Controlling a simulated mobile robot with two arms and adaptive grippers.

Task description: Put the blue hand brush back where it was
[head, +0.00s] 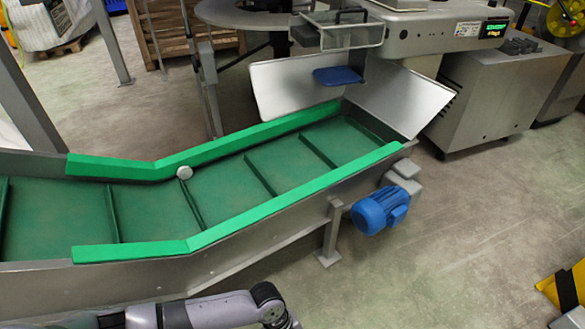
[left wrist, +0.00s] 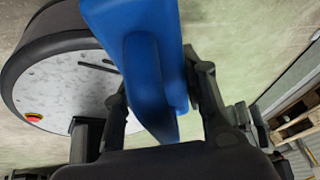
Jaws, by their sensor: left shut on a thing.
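In the left wrist view, the blue hand brush (left wrist: 150,60) is a smooth bright-blue piece running from the top edge down between the fingers of my left gripper (left wrist: 158,88). The gripper is shut on it, with one dark finger on each side. The brush's upper end is cut off by the picture, and no bristles can be made out. The head view shows part of my left arm at the bottom edge, but neither gripper. A flat blue piece (head: 338,75) there lies by the metal hopper plates; I cannot tell what it is.
A green-belted conveyor (head: 230,190) with raised cleats crosses the head view. A blue motor (head: 380,210) sticks out from its side. A grey machine cabinet (head: 500,95) stands at the upper right. Floor at the right is mostly clear. A round, black-rimmed thing (left wrist: 70,85) is beside the brush.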

